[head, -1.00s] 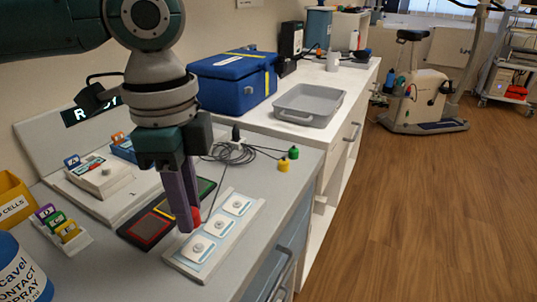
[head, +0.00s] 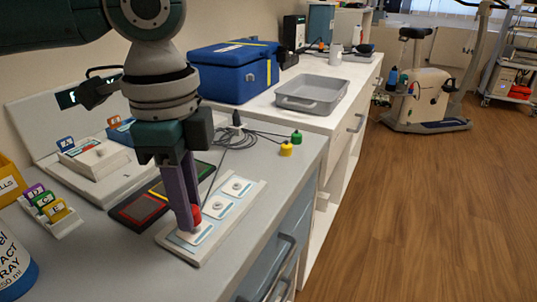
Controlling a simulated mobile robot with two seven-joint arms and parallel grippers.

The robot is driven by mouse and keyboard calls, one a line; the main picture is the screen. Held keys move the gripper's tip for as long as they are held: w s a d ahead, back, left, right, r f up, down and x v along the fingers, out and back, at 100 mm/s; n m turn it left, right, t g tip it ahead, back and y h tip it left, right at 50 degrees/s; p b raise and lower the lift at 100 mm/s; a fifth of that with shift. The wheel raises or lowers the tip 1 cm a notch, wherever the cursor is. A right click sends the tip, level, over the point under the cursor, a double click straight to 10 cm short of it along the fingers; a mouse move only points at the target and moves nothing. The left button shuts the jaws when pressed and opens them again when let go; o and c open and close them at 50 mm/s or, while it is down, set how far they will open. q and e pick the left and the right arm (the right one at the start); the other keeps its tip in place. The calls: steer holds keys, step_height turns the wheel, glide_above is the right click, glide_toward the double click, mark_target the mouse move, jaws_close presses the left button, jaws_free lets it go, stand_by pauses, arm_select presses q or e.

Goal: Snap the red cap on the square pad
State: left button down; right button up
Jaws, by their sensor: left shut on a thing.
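My left gripper (head: 187,215) is shut on the red cap (head: 196,213), which shows beside the fingertips. The cap is at the nearest square pad (head: 198,235) of a pale strip (head: 176,244), over the area of that pad's stud. The fingers hide part of the cap and pad, and I cannot tell whether they touch. The middle pad (head: 222,210) and far pad (head: 243,184) each show a bare round stud. My right gripper is not in view.
Left of the strip lies a dark holder with a red square (head: 139,208). Leads with a yellow cap (head: 286,149) and green cap (head: 297,137) lie behind. The counter right of the strip is clear.

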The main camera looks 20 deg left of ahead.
arm_select(q)
steer(key=shift+f, duration=0.75)
stand_by(1.1)
steer(key=shift+r, duration=0.15)
